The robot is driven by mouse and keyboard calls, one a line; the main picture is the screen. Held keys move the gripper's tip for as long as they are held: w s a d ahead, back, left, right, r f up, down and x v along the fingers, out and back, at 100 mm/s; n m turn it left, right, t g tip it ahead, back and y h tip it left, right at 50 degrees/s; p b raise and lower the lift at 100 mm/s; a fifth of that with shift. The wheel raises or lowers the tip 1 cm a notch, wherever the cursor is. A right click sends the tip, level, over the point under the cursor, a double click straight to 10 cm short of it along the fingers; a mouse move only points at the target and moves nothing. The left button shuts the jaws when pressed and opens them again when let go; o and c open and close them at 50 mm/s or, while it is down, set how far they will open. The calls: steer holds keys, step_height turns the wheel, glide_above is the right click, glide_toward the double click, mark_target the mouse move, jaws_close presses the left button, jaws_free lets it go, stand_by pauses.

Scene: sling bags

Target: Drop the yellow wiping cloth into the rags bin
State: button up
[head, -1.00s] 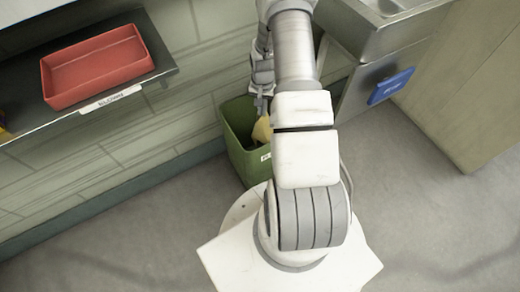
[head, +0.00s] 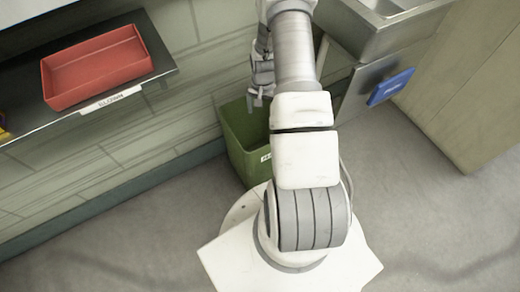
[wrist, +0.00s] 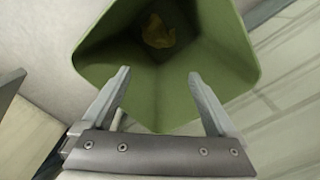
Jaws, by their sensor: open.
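The green bin (head: 240,141) stands on the floor against the tiled wall, partly hidden by my arm in the head view. A small white label is on its front. In the wrist view I look down into the bin (wrist: 215,60), and the yellow cloth (wrist: 158,33) lies crumpled at its bottom. In the head view the cloth is hidden. My gripper (head: 259,101) is above the bin's opening.
A red tray (head: 97,68) sits on a metal shelf (head: 160,60) at the left. A steel sink unit (head: 385,30) with a blue tag (head: 391,87) stands at the right. A yellow item (head: 4,128) shows at the left edge. The floor at the right is clear.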

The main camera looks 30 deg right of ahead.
steer(key=shift+o, duration=0.2)
step_height(320, 180, up, 6)
steer(key=p, duration=0.3)
steer(key=shift+f+p, duration=0.25)
steer(key=shift+p, duration=0.1)
steer(key=shift+r, duration=0.1)
step_height(320, 180, up, 17)
steer(key=p, duration=0.5)
steer(key=shift+r, duration=0.15)
